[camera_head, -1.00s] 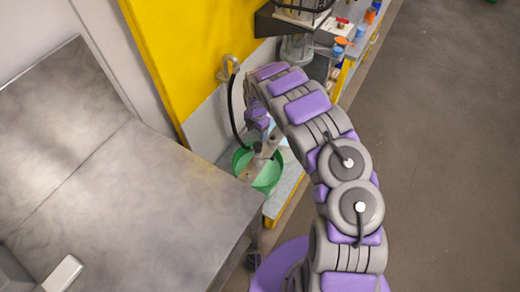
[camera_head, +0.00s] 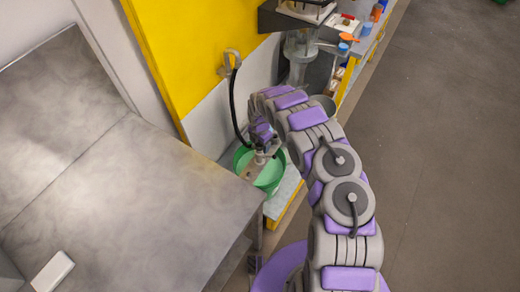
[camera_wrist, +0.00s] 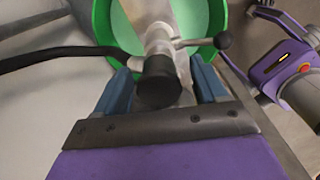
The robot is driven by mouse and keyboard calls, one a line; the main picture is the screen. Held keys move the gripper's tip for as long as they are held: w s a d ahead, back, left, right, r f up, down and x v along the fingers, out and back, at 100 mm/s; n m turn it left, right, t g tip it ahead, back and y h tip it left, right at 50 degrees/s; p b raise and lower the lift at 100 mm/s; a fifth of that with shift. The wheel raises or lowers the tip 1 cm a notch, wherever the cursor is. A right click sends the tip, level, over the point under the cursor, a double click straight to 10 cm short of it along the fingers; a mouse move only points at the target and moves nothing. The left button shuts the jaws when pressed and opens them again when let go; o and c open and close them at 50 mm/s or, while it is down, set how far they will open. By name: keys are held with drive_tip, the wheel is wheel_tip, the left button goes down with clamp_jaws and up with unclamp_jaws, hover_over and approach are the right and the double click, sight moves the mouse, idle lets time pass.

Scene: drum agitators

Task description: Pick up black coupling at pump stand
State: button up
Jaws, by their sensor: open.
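The black coupling (camera_wrist: 159,83) shows in the wrist view as a short dark cylinder on the end of a grey metal fitting (camera_wrist: 157,40) with a ball-ended lever (camera_wrist: 222,40). My gripper (camera_wrist: 160,70) is open, with one blue finger on each side of the coupling. I cannot tell whether either finger touches it. In the head view my gripper (camera_head: 265,148) is over the green tub (camera_head: 270,178), beside the steel bench. There the arm and gripper hide the coupling.
A black hose (camera_head: 236,112) hangs from a wall hook (camera_head: 231,60) and enters the wrist view from the left. The steel bench (camera_head: 130,200) stands close on the left. A shelf (camera_head: 360,45) with bottles is at the back. Grey floor (camera_head: 450,150) is clear on the right.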

drive_tip(key=shift+s+a+f, duration=0.1)
drive_tip(key=shift+a+f, duration=0.1)
drive_tip(key=shift+f, duration=0.6)
drive_tip(key=shift+a, duration=0.1)
drive_tip(key=shift+r, duration=0.1)
drive_tip(key=c, duration=1.3)
